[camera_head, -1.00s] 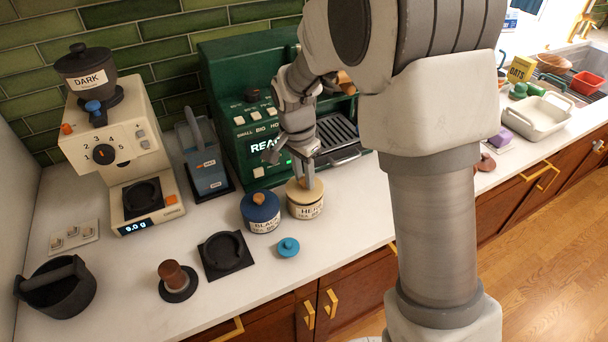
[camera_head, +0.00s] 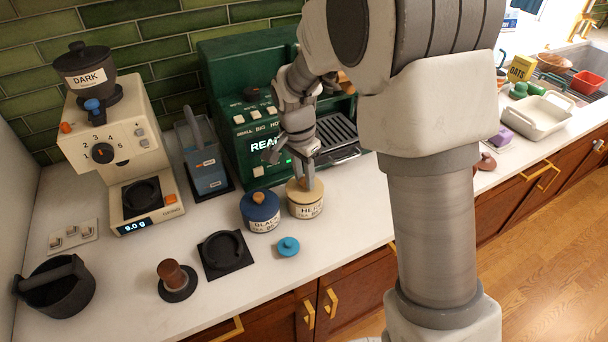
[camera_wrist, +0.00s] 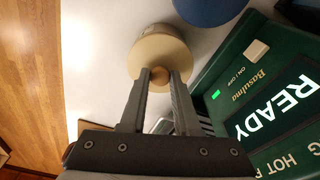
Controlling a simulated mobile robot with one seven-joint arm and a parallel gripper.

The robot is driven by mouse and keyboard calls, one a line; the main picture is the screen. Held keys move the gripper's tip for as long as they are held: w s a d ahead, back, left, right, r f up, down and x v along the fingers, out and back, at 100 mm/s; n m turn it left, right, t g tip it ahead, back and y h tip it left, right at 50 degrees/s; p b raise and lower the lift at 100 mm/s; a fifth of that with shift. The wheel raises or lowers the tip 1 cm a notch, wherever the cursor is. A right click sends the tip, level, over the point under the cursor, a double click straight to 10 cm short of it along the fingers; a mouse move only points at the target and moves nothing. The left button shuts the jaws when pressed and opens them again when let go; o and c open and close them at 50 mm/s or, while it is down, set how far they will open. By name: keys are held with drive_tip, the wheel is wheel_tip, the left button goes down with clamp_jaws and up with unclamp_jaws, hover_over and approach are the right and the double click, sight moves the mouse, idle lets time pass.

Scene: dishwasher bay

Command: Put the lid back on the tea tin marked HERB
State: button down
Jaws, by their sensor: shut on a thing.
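The cream tea tin marked HERB (camera_head: 307,210) stands upright on the counter in front of the green machine. Its cream lid (camera_head: 297,187) with a round wooden knob lies over the tin's top; I cannot tell whether it is fully seated. My gripper (camera_head: 308,180) points down above the tin, its fingers shut on the lid's knob. In the wrist view, the knob (camera_wrist: 159,75) sits between the tips of my gripper (camera_wrist: 162,74), with the lid (camera_wrist: 153,52) beyond and covering most of the tin.
The blue tin marked BLACK (camera_head: 262,218) stands close at the left of the HERB tin. A small teal lid-like piece (camera_head: 288,247) lies in front. The green machine (camera_head: 233,95) is close behind.

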idle(0.3)
drive_tip(key=c, duration=0.6)
unclamp_jaws()
drive_tip(key=shift+o, duration=0.4)
drive_tip(key=o, duration=0.4)
drive_tip(key=shift+o, duration=0.2)
drive_tip(key=shift+r+p, duration=2.4)
drive_tip(key=shift+r, duration=1.05)
